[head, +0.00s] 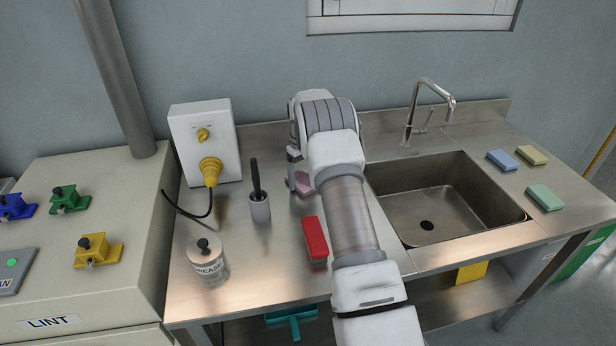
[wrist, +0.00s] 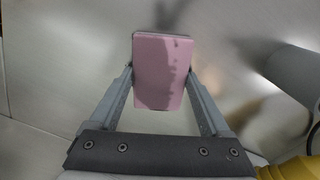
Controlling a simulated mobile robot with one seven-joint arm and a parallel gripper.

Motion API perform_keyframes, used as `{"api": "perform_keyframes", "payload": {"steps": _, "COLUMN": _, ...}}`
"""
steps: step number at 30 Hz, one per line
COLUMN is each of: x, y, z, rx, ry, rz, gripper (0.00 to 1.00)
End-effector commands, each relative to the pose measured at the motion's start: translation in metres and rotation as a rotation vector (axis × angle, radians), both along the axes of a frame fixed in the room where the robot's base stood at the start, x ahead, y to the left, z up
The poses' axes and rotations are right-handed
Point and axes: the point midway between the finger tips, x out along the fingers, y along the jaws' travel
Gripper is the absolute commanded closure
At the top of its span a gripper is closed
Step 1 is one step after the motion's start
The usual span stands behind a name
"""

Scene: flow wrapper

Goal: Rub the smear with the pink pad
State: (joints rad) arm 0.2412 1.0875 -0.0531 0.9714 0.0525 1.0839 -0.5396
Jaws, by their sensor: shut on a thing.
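The pink pad (wrist: 158,72) is a flat block between the two fingers of my gripper (wrist: 160,88) in the wrist view, and the gripper is shut on it. In the head view the pad (head: 304,184) shows partly, low over the steel counter, left of my arm. I cannot tell whether it touches the counter. My gripper (head: 294,181) is mostly hidden there by my arm. I cannot clearly make out the smear in either view. A dark patch edges the pad's far end in the wrist view, and it may be only shadow.
A grey cup (head: 260,208) with a dark-handled tool stands left of the pad; it shows at right in the wrist view (wrist: 296,72). A red block (head: 315,239), a grease jar (head: 207,262) and a socket box (head: 205,143) are nearby. The sink (head: 450,200) lies right.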

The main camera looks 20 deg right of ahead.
Motion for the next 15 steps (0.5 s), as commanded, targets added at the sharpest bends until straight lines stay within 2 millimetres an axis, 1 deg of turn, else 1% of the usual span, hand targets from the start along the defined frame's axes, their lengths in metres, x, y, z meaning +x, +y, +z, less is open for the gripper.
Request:
{"api": "perform_keyframes", "payload": {"steps": 5, "x": 0.002, "y": 0.01, "z": -0.001, "rx": 0.001, "ry": 0.0, "rz": 0.001, "gripper": 0.63}}
{"api": "perform_keyframes", "payload": {"steps": 15, "x": 0.007, "y": 0.037, "z": 0.0, "rx": 0.0, "ry": 0.0, "rz": 0.001, "gripper": 0.63}}
